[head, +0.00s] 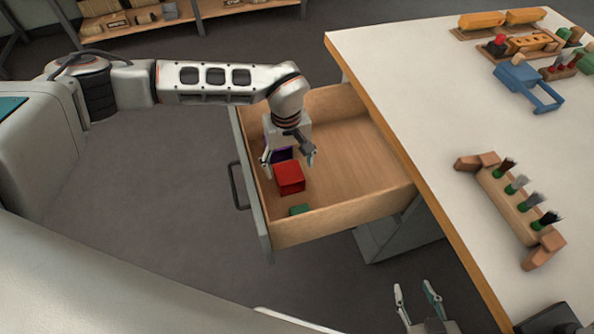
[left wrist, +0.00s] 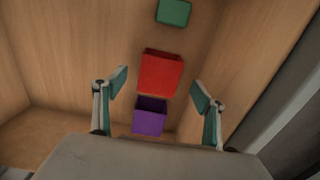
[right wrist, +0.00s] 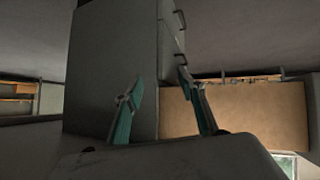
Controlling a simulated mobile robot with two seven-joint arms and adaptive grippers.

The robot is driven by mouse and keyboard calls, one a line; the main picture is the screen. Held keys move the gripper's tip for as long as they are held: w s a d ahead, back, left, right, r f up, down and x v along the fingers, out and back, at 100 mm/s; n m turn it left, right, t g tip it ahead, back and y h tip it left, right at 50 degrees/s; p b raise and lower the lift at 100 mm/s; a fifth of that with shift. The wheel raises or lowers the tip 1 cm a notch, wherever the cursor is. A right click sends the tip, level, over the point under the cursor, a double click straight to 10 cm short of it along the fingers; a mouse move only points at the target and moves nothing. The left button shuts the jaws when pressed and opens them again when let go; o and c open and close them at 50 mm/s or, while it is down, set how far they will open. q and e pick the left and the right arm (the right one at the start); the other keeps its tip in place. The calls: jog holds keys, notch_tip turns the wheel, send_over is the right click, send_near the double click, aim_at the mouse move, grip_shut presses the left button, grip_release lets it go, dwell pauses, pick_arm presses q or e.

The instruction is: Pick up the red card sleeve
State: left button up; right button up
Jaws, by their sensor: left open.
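The red card sleeve (head: 289,178) is a red box-like piece standing in the open wooden drawer (head: 345,150). In the left wrist view the red sleeve (left wrist: 160,73) lies just beyond the fingertips, between a purple open-topped box (left wrist: 150,116) and a green piece (left wrist: 174,12). My left gripper (head: 290,160) is over the drawer, pointing down, open, with nothing between its fingers. It also shows in the left wrist view (left wrist: 159,92), its fingers either side of the gap near the red and purple pieces. My right gripper (head: 418,292) is open and empty, low beside the table.
The drawer walls surround the pieces, with bare drawer floor to their right. The white table (head: 420,80) holds a brush rack (head: 515,205) with several bristle tufts, a blue frame (head: 528,85) and yellow blocks (head: 482,19). A wooden shelf (head: 215,8) stands at the back.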

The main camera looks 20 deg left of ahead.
aim_at(289, 172)
pick_arm(q)
jog(key=shift+w+a+f, duration=0.1)
jog(key=shift+w+a, duration=0.1)
jog(key=shift+a, duration=0.15)
jog(key=shift+f, duration=0.25)
notch_tip(289, 172, down, 7)
jog(key=shift+w+d+b, duration=0.1)
jog(key=shift+w+b, duration=0.05)
jog(key=shift+b, duration=0.9)
jog(key=shift+r, duration=0.15)
jog(key=c, duration=0.9)
